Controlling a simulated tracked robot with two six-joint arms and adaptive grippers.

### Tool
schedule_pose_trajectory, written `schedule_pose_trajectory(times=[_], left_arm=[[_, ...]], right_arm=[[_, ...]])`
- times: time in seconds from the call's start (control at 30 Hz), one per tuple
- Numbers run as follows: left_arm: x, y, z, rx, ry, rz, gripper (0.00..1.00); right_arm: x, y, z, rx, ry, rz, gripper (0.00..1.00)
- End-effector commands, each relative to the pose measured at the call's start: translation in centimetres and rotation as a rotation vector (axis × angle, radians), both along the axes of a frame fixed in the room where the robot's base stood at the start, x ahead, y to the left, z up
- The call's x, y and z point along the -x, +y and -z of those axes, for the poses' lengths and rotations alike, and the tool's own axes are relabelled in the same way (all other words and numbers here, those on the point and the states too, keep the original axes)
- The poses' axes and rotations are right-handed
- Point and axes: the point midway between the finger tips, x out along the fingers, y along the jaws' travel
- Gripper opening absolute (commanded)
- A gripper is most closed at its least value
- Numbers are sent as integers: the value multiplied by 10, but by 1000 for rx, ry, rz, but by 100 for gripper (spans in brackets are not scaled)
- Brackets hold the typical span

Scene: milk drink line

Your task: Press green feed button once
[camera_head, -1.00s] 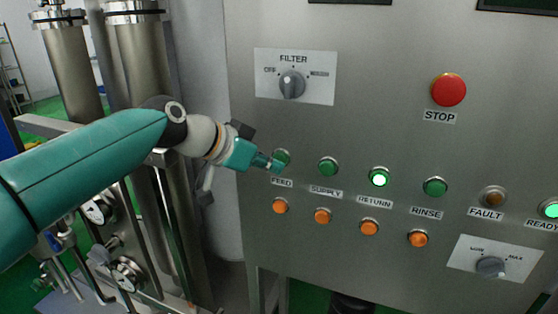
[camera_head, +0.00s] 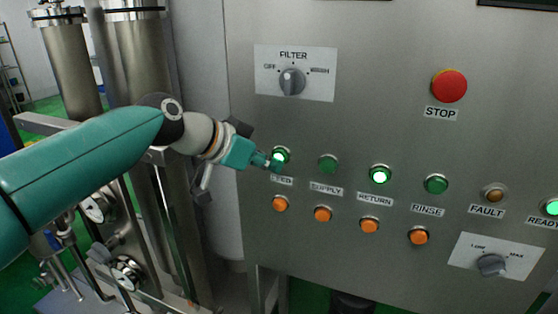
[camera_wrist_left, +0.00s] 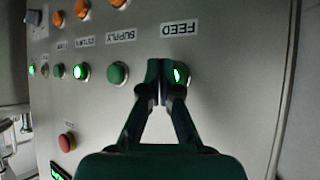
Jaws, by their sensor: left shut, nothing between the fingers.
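The green feed button (camera_head: 281,155) is on the left of the upper button row on the grey panel, above its FEED label, and it is lit. My left gripper (camera_head: 272,164) is shut and empty, with its tips right at the lower left of the button. In the left wrist view, upside down, the closed fingertips (camera_wrist_left: 166,66) partly cover the lit feed button (camera_wrist_left: 181,74). I cannot tell whether the tips touch it. My right gripper is not in view.
The green supply button (camera_head: 328,164) is unlit; the return button (camera_head: 380,174) is lit. Orange buttons (camera_head: 280,204) sit in a row below. The filter knob (camera_head: 292,81) is above, and the red stop button (camera_head: 449,85) is at upper right. Steel pipes (camera_head: 140,60) stand left.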

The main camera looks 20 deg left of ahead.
Motion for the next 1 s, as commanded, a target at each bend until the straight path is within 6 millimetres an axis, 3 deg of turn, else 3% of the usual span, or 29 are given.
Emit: schedule_pose_trajectory(times=[0.57, 1.0], left_arm=[[11, 0, 1, 0, 1, 1, 0], [52, 0, 1, -1, 0, 1, 0]], right_arm=[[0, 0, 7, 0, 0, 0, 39], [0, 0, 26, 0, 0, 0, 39]])
